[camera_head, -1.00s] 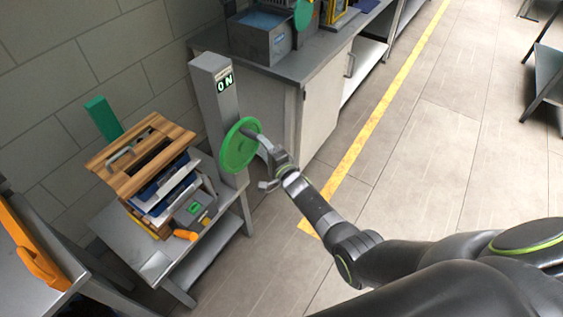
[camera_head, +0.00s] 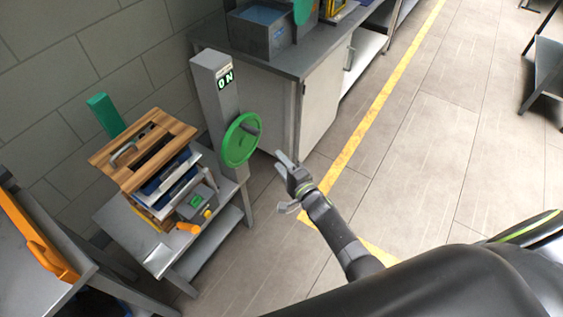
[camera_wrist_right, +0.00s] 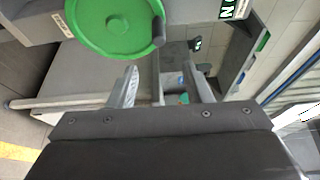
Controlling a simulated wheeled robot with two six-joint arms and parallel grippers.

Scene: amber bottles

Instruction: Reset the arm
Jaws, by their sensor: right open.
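My right gripper (camera_head: 281,184) is open and empty in the head view, over the floor to the lower right of the green wheel (camera_head: 238,146). Its two fingers (camera_wrist_right: 160,85) stand apart in the right wrist view, with nothing between them up close. The green wheel (camera_wrist_right: 108,22) shows beyond the fingers in that view, with a dark handle knob on its rim. The wheel is mounted on a grey post (camera_head: 209,88) whose display reads "ON". The gripper is apart from the wheel and handle. My left gripper is not in view.
A small grey table (camera_head: 118,222) left of the post holds a wooden-topped case (camera_head: 128,172) and a small grey box. A grey cabinet (camera_head: 318,97) stands behind the post. An orange object (camera_head: 35,238) lies at the left edge.

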